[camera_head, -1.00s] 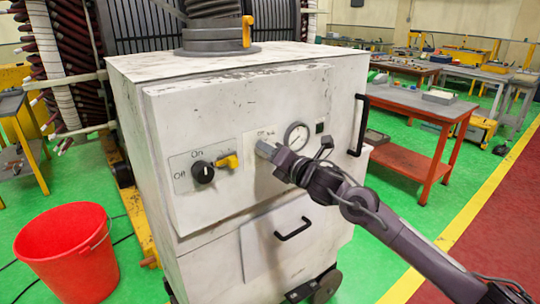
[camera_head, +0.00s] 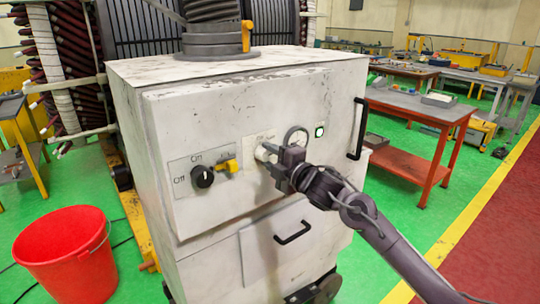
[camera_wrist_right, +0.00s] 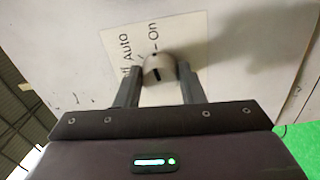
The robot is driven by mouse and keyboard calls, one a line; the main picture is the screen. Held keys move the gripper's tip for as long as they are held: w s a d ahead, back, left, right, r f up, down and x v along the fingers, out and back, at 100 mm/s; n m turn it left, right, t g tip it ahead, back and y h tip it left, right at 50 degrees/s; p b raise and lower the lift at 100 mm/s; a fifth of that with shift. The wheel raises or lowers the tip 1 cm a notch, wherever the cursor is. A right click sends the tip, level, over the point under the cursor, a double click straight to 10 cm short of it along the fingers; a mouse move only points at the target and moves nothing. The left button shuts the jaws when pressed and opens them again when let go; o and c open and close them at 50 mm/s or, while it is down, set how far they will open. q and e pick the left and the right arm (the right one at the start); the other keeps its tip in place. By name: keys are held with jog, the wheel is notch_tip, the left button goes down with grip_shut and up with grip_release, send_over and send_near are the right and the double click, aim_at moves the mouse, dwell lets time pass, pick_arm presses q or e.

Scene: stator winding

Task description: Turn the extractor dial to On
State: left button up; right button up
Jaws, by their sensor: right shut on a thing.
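The extractor dial (camera_head: 262,152) is a pale round knob on the front of the white cabinet. My right gripper (camera_head: 268,157) is at the dial, with its fingers reaching in from the right. In the right wrist view the dial (camera_wrist_right: 157,66) sits between the two fingers of my right gripper (camera_wrist_right: 160,69), which is shut on it. Its dark mark shows. The plate (camera_wrist_right: 178,45) behind it reads "Auto" and "On"; another word is partly hidden by a finger. A small light (camera_head: 320,131) on the cabinet glows green. My left gripper is not in view.
A black switch (camera_head: 203,176) and a yellow handle (camera_head: 230,166) are left of the dial. A round gauge (camera_head: 296,136) is close above my gripper. A black door handle (camera_head: 358,128) stands out at right. A red bucket (camera_head: 62,250) is on the floor at left.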

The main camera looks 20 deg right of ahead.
jog(key=shift+m, duration=0.7)
jog(key=shift+f, duration=0.1)
jog(key=o, duration=1)
jog(key=shift+s+d+f, duration=0.1)
jog(key=shift+s+d, duration=0.05)
jog(key=shift+s, duration=0.15)
jog(key=b+v, duration=0.2)
jog(key=v, duration=0.5)
jog(key=shift+s, duration=0.1)
